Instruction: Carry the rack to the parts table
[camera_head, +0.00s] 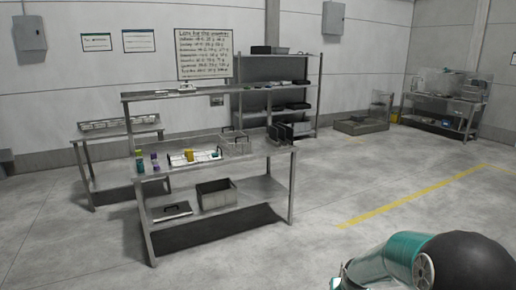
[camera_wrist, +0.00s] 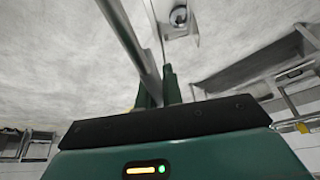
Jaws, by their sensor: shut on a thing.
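In the wrist view, my gripper (camera_wrist: 158,88) has its dark green fingers closed around a long grey metal bar (camera_wrist: 128,38). The bar runs up and out of the picture; it may be part of the rack, but the whole of what I hold does not show. In the head view, only my teal and black arm shows at the lower right, and my gripper is out of sight. A steel table (camera_head: 215,167) stands left of centre, with bottles and trays on top. I cannot tell for certain which table is the parts table.
A lower steel table (camera_head: 88,135) stands behind at left. A dark shelf unit (camera_head: 275,75) stands at the back wall, and a bench (camera_head: 440,100) at the far right. A low bin (camera_head: 360,126) sits between them. The floor right of the table is clear, with yellow lines.

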